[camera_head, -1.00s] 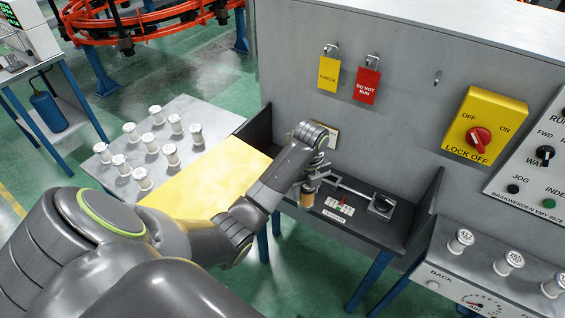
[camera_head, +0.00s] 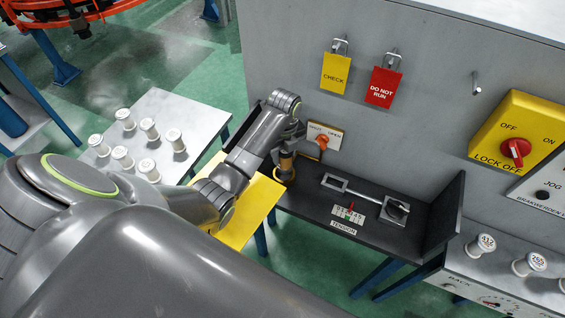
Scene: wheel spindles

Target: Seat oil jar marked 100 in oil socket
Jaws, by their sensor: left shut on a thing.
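My left gripper (camera_head: 287,160) points down at the left end of the dark shelf (camera_head: 375,247). It is shut on a small amber jar (camera_head: 287,164), which shows only in part between and below the fingers. A yellowish ring (camera_head: 284,177) shows at the shelf surface under the jar; I cannot tell whether it is the oil socket or whether the jar stands in it. No mark 100 is readable on the jar. My right gripper is not in view.
An orange knob (camera_head: 322,142) on a SHUT/OPEN plate is on the wall right of the gripper. A metal lever (camera_head: 365,195) and a tension gauge (camera_head: 349,217) are on the shelf. A yellow panel (camera_head: 240,228) and a table of white spools (camera_head: 190,110) are at left.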

